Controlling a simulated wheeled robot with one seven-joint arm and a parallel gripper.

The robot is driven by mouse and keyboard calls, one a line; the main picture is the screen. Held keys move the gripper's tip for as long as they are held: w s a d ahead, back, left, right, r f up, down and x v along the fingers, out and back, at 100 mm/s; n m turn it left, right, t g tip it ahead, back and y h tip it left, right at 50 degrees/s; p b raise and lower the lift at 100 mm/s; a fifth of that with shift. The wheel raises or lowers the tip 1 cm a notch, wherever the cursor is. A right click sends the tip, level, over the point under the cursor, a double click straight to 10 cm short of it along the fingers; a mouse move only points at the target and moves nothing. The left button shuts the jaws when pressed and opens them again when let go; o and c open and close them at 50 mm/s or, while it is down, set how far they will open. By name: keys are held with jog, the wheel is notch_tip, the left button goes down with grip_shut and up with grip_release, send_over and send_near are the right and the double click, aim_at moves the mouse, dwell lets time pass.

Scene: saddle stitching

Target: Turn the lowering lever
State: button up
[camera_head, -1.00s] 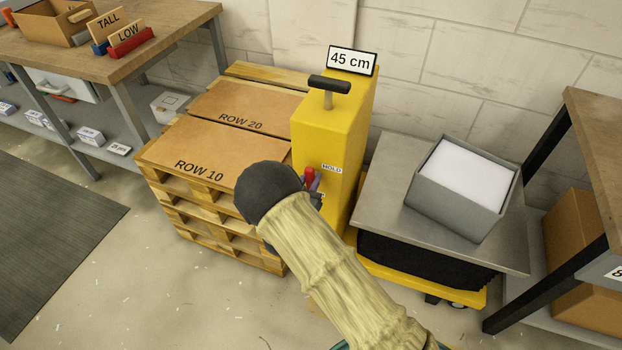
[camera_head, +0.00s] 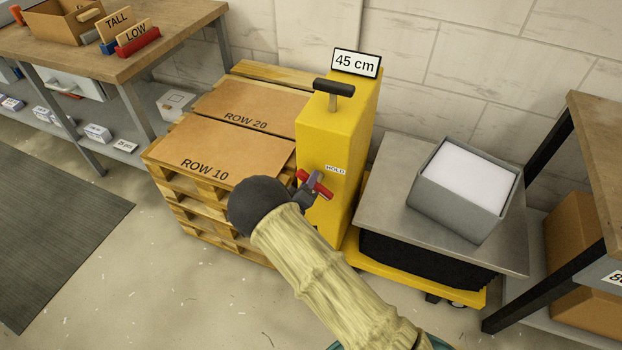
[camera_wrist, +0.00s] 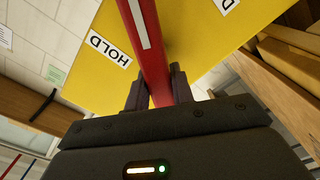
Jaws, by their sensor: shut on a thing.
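The red lowering lever (camera_head: 316,185) is on the face of the yellow lift column (camera_head: 340,140), just below a label reading HOLD. In the head view it lies tilted, nearer to level than upright. In the wrist view the red lever (camera_wrist: 148,50) runs up from between the fingers, with a pale stripe on it. My gripper (camera_wrist: 160,92) is shut on the lever; it also shows in the head view (camera_head: 310,190), at the column. A HOLD label (camera_wrist: 110,50) and part of another label show on the yellow face.
A sign reading 45 cm (camera_head: 356,63) tops the column. A grey box with white content (camera_head: 462,188) stands on the lift's grey platform (camera_head: 390,180) to the right. Pallets with boards marked ROW 10 (camera_head: 222,150) and ROW 20 stand left, close to my arm.

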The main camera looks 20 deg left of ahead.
jog(key=n, duration=0.3)
jog(key=shift+a+f+n, duration=0.2)
jog(key=shift+f+n, duration=0.1)
jog(key=shift+f, duration=0.05)
jog(key=shift+f+n, duration=0.15)
jog(key=shift+n, duration=0.7)
jog(key=shift+f+n, duration=0.15)
jog(key=shift+n, duration=0.7)
jog(key=o, duration=1)
jog(key=shift+s+a, duration=0.1)
jog(key=shift+s, duration=0.2)
jog(key=s, duration=1.1)
jog(key=s+a+p, duration=0.1)
jog(key=s, duration=0.4)
jog(key=shift+s, duration=0.35)
